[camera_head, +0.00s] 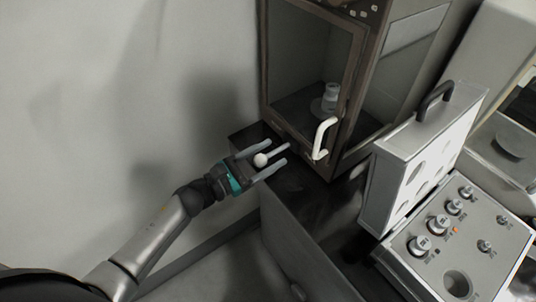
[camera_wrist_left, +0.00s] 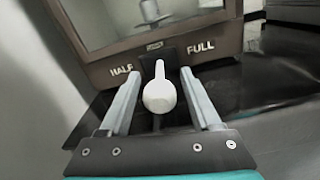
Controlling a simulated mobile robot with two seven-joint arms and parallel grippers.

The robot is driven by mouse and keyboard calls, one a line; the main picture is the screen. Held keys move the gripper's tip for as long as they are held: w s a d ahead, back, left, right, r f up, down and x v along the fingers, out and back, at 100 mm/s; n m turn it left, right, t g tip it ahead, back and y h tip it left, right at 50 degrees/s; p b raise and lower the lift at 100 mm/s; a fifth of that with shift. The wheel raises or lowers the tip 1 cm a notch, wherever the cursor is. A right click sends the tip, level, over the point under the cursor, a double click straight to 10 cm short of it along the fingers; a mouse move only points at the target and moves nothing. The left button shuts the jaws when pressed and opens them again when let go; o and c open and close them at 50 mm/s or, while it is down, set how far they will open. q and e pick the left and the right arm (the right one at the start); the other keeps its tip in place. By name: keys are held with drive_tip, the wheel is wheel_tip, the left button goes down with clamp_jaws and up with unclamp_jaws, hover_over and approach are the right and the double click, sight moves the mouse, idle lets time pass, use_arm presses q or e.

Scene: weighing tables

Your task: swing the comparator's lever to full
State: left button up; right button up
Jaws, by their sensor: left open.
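The comparator (camera_head: 310,60) is a dark-framed glass case with a lever low on its front. The lever's white ball knob (camera_head: 261,160) is on a short pale stem, also seen in the left wrist view (camera_wrist_left: 160,96). The stem meets the front between the HALF label (camera_wrist_left: 122,70) and the FULL label (camera_wrist_left: 201,48). My left gripper (camera_head: 279,154) is open, with one finger on each side of the knob and stem. In the left wrist view (camera_wrist_left: 160,80) gaps show between the knob and both fingers. My right gripper is out of view.
A white door handle (camera_head: 323,138) sticks out right of the lever. A weight (camera_head: 331,92) stands inside the case. An open weight box (camera_head: 450,240) with knobbed weights is at the right. The dark tabletop (camera_head: 315,205) in front is mostly clear.

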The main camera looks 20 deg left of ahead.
use_arm(q)
drive_tip(key=shift+c, duration=0.3)
clamp_jaws()
idle(1.1)
